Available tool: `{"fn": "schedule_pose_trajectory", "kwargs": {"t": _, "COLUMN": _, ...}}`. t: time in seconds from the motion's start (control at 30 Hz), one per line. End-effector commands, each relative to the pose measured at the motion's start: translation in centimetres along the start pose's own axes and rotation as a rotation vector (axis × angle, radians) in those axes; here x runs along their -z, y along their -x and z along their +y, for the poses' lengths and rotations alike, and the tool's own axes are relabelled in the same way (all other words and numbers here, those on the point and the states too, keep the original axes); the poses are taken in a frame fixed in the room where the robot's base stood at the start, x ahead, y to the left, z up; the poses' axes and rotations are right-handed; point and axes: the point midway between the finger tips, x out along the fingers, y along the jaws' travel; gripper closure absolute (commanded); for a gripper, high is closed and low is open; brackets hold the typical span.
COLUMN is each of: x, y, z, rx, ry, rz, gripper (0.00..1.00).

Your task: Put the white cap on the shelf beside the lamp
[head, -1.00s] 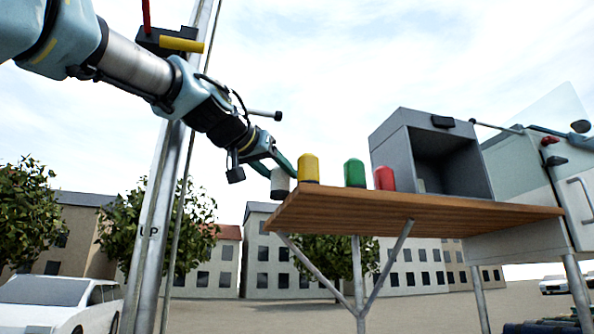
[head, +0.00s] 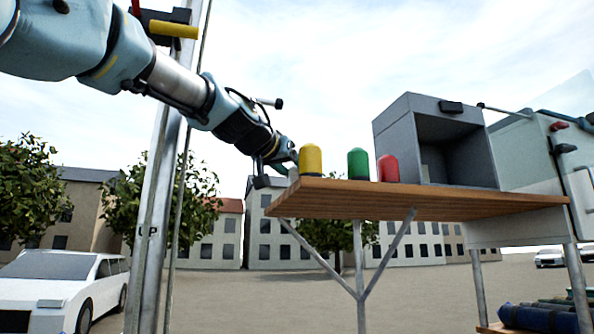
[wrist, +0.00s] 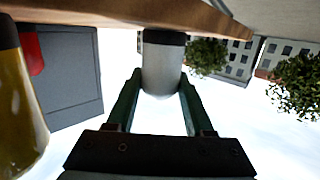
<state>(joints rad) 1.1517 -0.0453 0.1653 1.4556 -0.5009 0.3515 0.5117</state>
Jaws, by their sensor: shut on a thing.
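The white cap (wrist: 162,66), with a dark base band, is held between the two green fingers of my gripper (wrist: 158,93). In the head view my gripper (head: 288,164) is at the left end of the wooden shelf (head: 400,199), left of a yellow dome with a dark base (head: 311,161). Only a sliver of the cap (head: 293,174) shows there. The wrist view looks inverted; the cap's dark base is close to the shelf board (wrist: 110,9), and I cannot tell if they touch. I cannot tell which dome, if any, is the lamp.
A green dome (head: 358,164) and a red dome (head: 388,168) stand to the right on the shelf. The yellow dome (wrist: 20,105) is close beside my gripper. A metal mast (head: 155,210) rises at the left.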

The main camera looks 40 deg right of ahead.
Motion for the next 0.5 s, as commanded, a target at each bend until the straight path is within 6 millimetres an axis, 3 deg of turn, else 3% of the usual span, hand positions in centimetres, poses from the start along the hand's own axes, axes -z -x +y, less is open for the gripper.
{"fn": "schedule_pose_trajectory", "kwargs": {"t": 0.07, "x": -0.31, "y": -0.02, "z": -0.01, "rx": 0.000, "ry": 0.000, "rz": 0.001, "gripper": 1.00}}
{"fn": "schedule_pose_trajectory", "kwargs": {"t": 0.1, "x": -0.24, "y": -0.01, "z": -0.01, "rx": 0.000, "ry": 0.000, "rz": 0.001, "gripper": 0.45}}
{"fn": "schedule_pose_trajectory", "kwargs": {"t": 0.33, "x": -0.18, "y": 0.00, "z": 0.00, "rx": 0.000, "ry": 0.000, "rz": 0.000, "gripper": 0.20}}
{"fn": "schedule_pose_trajectory", "kwargs": {"t": 0.5, "x": -0.17, "y": 0.00, "z": 0.00, "rx": 0.000, "ry": 0.000, "rz": 0.000, "gripper": 0.18}}
